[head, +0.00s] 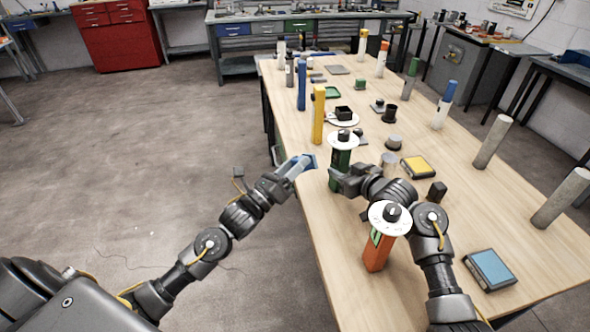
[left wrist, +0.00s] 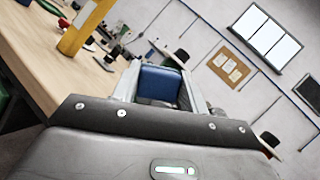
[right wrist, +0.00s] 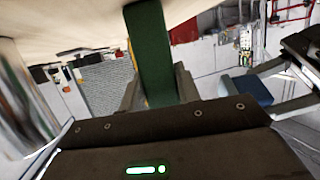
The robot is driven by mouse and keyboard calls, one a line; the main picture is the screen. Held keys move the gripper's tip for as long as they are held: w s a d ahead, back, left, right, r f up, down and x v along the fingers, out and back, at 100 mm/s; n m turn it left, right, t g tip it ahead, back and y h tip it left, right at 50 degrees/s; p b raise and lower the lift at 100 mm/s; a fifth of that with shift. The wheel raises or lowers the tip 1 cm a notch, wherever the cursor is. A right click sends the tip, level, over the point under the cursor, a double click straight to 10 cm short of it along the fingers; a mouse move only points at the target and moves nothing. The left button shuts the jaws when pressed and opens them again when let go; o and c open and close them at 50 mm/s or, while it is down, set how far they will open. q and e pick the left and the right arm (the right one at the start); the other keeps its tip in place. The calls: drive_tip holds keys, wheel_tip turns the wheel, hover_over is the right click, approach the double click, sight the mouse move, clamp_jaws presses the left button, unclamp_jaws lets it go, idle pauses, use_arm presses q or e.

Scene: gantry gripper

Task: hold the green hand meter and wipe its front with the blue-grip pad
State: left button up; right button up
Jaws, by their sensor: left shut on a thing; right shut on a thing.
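The green hand meter (head: 341,158), a dark green upright body with a white disc and black knob on top, is at the table's left edge. My right gripper (head: 335,181) is shut on its body, which also shows between the fingers in the right wrist view (right wrist: 150,55). I cannot tell whether its base touches the table. My left gripper (head: 296,167) is shut on the blue-grip pad (head: 307,161), just left of the meter and apart from it. The pad's blue grip fills the jaws in the left wrist view (left wrist: 159,82). The pad's wiping face is hidden.
An orange meter (head: 378,250) with a white disc stands near my right forearm. A yellow post (head: 318,115) and a blue post (head: 301,86) stand behind the green meter. A yellow-topped box (head: 417,167) and a blue-topped box (head: 489,270) lie right. Floor left of the table is clear.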

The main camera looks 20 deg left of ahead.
use_arm(q)
drive_tip(key=shift+w+d, duration=0.6)
drive_tip(key=shift+w, duration=0.25)
drive_tip(key=shift+w+d, duration=0.55)
drive_tip(key=shift+w, duration=0.3)
drive_tip(key=shift+w+d, duration=0.6)
drive_tip(key=shift+w, duration=0.3)
drive_tip(key=shift+s+d, duration=0.65)
drive_tip(key=shift+d, duration=0.15)
drive_tip(key=shift+s+d, duration=0.6)
drive_tip(key=shift+d, duration=0.2)
drive_tip(key=shift+w+d, duration=0.1)
drive_tip(key=shift+w, duration=0.05)
drive_tip(key=w+a, duration=0.2)
drive_tip(key=a, duration=0.1)
drive_tip(key=shift+a, duration=0.25)
